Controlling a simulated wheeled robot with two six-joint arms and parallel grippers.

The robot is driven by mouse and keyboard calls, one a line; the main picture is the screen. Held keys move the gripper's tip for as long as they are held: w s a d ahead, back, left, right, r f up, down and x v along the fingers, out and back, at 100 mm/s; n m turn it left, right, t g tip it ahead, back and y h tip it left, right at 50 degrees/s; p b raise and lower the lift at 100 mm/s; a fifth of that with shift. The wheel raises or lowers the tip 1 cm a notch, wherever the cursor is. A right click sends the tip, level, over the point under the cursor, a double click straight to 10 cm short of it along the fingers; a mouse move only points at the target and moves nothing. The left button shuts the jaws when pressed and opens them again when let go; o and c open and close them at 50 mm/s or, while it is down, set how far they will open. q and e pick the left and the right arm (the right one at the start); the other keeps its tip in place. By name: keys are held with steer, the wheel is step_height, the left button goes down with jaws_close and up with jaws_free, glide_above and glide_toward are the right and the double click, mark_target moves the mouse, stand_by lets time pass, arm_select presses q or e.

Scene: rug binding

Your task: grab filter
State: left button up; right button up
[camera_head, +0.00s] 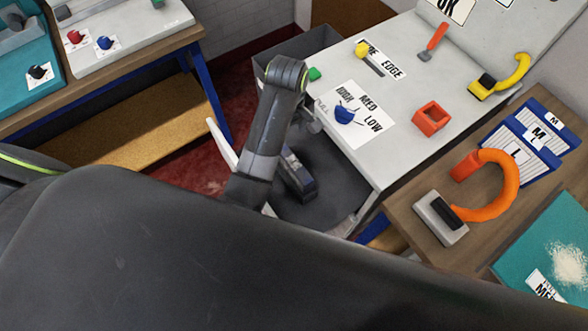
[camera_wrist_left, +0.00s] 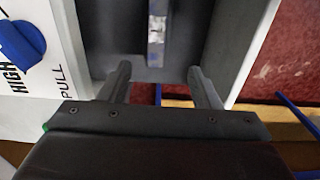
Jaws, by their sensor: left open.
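My left gripper (camera_wrist_left: 160,82) is open in the left wrist view, with nothing between its fingers. Just beyond the fingertips is a dark recess or block with a narrow light-grey and bluish strip (camera_wrist_left: 155,35). I cannot tell whether this is the filter. In the head view a dark block with a pale strip (camera_head: 303,186) sits beside my left arm, whose links hide much of the gripper. Flat blue-framed, striped panels labelled M and L (camera_head: 524,146) lie on the brown table at right. My right gripper is not in view.
A white worktop (camera_head: 395,125) beside the arm holds a blue knob (camera_head: 345,114), a red square holder (camera_head: 430,118) and several small tools. An orange curved handle (camera_head: 508,180) lies at right. A grey bin (camera_head: 318,42) stands behind the arm. Red floor (camera_head: 195,168) is open at left.

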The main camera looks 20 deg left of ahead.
arm_select(q)
steer(key=b, duration=0.2)
glide_above(294, 162)
steer(key=f, duration=1.1)
steer(key=shift+a, duration=0.35)
steer(key=shift+d+f+p, duration=0.2)
steer(key=shift+f, duration=1.35)
steer(key=shift+d+f+p, duration=0.15)
steer(key=shift+f, duration=1.4)
jaws_close()
